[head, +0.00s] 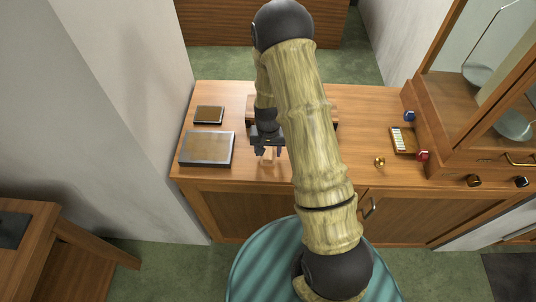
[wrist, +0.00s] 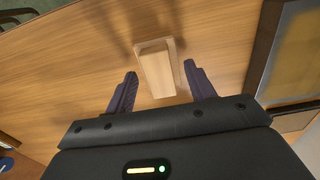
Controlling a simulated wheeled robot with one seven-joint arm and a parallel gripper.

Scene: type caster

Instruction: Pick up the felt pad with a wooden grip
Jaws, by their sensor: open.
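The felt pad with a wooden grip (wrist: 157,72) lies on the wooden counter in the wrist view. Its pale rectangular wooden block stands on a thin, slightly wider base. In the head view it is small and partly hidden under my gripper (head: 270,151). In the wrist view my gripper (wrist: 160,74) is open, with one dark finger on each side of the wooden block. There is a visible gap on both sides, and nothing is held. I cannot tell how far above the counter the fingertips are.
A large framed tray (head: 232,152) and a smaller one (head: 209,114) lie left on the counter (head: 350,150). A brass piece (head: 379,162), a small box (head: 402,148), blue (head: 410,115) and red (head: 422,156) items and a balance cabinet (head: 465,150) stand right. My arm hides the middle.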

